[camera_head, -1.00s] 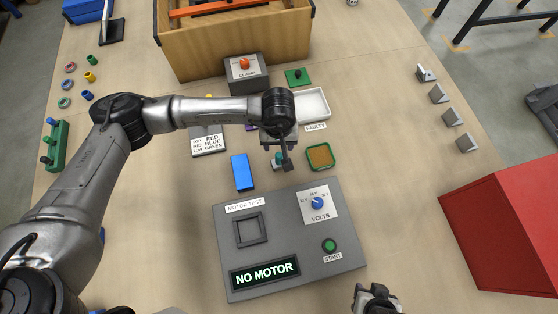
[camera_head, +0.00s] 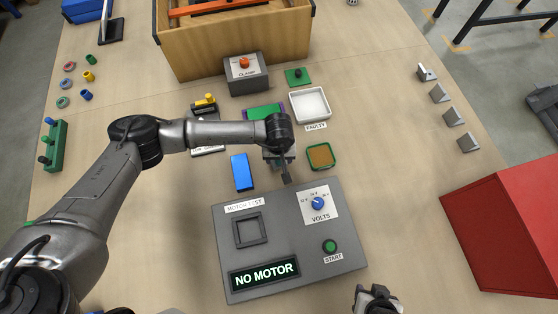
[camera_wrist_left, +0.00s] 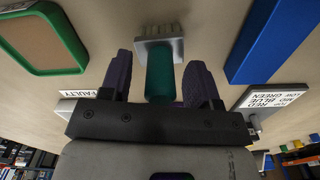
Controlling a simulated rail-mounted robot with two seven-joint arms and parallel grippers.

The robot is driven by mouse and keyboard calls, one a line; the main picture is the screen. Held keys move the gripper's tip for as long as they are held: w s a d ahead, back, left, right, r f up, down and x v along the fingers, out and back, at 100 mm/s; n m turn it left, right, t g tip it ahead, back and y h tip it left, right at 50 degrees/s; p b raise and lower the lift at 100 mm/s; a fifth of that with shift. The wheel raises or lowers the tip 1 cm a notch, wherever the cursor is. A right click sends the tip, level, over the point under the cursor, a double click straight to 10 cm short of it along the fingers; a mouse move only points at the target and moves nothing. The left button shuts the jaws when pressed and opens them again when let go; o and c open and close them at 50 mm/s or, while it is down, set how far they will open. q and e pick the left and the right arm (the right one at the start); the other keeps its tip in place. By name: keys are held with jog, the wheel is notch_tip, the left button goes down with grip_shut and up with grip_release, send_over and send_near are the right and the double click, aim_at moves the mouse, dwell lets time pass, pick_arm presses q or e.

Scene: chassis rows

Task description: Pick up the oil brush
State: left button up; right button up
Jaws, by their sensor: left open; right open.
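The oil brush (camera_wrist_left: 160,72) shows in the left wrist view, with a teal handle and a pale grey, toothed-looking head. My left gripper (camera_wrist_left: 159,88) is open, with one dark finger on each side of the teal handle and visible gaps between. In the head view my left gripper (camera_head: 284,168) is low over the table behind the motor test panel, and the arm hides the brush there. My right gripper (camera_head: 377,297) is at the bottom edge of the head view, empty and away from the brush.
A blue block (camera_head: 242,172) and a green-rimmed tray (camera_head: 320,156) flank the left gripper. The grey motor test panel (camera_head: 290,275) lies in front. A red box (camera_head: 505,225) is at right.

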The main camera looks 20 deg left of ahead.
pick_arm(q)
jog(key=shift+f, duration=0.1)
jog(key=c, duration=1)
jog(key=shift+r, duration=0.55)
jog(key=r, duration=0.2)
jog(key=d+r, duration=0.1)
jog(key=shift+s+r, duration=0.1)
jog(key=shift+r, duration=0.25)
jog(key=d+r, duration=0.2)
jog(key=d, duration=0.1)
jog(key=s+d+r, duration=0.1)
jog(key=d+r, duration=0.1)
jog(key=d, duration=0.2)
jog(key=s+d+r, duration=0.1)
jog(key=d+r, duration=0.1)
jog(key=d, duration=0.1)
jog(key=shift+d+r, duration=0.15)
jog(key=shift+d, duration=0.1)
